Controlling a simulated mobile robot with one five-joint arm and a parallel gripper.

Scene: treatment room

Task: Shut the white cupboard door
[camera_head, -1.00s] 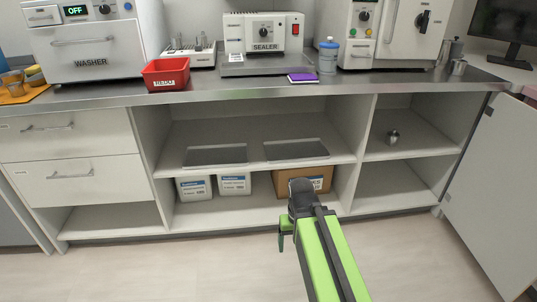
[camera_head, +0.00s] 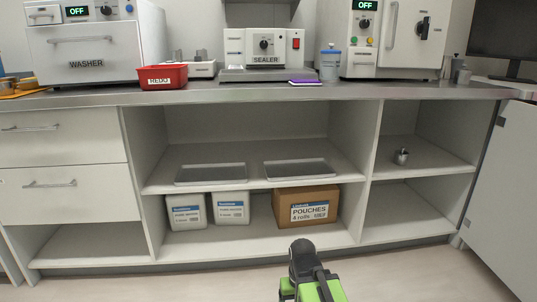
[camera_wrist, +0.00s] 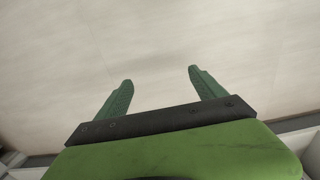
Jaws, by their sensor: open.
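The white cupboard door (camera_head: 503,205) stands open at the right end of the counter, swung out from its hinges on the right cabinet post. The right cupboard compartment (camera_head: 412,212) is uncovered, with a shelf across it. My gripper (camera_wrist: 157,85) is open and empty in the wrist view, its two green fingers apart over pale floor. In the head view my arm's end (camera_head: 308,275) is low in the middle, in front of the cabinet and well left of the door. The fingertips are hidden there, and the door's lower end is cut off.
A small metal container (camera_head: 402,157) stands on the right compartment's shelf. The middle bay holds two trays (camera_head: 211,173), white boxes (camera_head: 186,212) and a pouches carton (camera_head: 307,207). A red bin (camera_head: 162,77) sits on the steel counter (camera_head: 220,97). Floor before the cabinet is clear.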

